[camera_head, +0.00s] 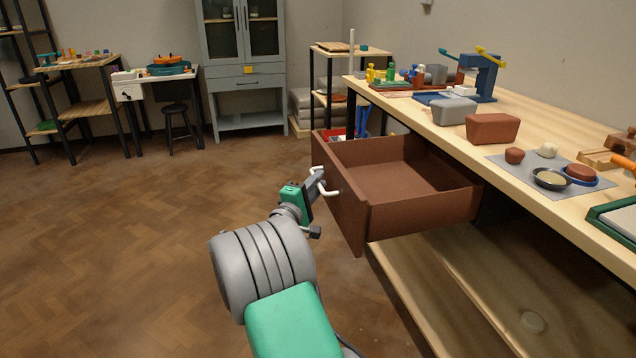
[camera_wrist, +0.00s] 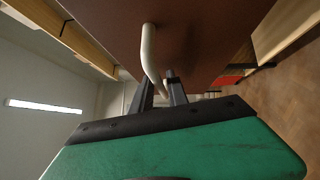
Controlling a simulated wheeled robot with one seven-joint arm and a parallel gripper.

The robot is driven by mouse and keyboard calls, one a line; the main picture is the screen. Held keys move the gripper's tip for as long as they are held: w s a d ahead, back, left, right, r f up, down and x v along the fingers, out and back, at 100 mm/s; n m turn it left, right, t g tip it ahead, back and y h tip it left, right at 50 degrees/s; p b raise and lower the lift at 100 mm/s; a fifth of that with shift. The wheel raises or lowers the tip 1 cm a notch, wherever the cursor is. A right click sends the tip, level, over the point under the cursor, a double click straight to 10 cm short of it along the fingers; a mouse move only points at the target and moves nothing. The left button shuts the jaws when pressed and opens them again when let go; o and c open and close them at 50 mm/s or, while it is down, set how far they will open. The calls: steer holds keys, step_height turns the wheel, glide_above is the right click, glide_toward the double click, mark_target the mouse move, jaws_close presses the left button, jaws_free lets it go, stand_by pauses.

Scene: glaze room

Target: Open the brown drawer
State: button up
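The brown drawer (camera_head: 410,180) stands pulled well out from under the wooden workbench, and its empty inside shows. Its white curved handle (camera_head: 322,182) is on the front panel, facing left. The handle also shows close up in the wrist view (camera_wrist: 149,52), against the brown drawer front (camera_wrist: 205,35). My gripper (camera_head: 314,184) is at the handle. In the wrist view its two dark fingers (camera_wrist: 160,84) lie on either side of the handle bar and look shut on it. The exact finger contact is partly hidden.
The workbench top (camera_head: 560,140) carries clay blocks, a blue press (camera_head: 484,78) and small dishes. A lower shelf (camera_head: 500,290) runs below the drawer. A grey cabinet (camera_head: 243,70) and stool (camera_head: 176,120) stand at the back. The wooden floor (camera_head: 110,240) to the left is clear.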

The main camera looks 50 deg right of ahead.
steer(key=p+v, duration=0.1)
steer(key=v, duration=0.6)
steer(key=shift+a, duration=0.35)
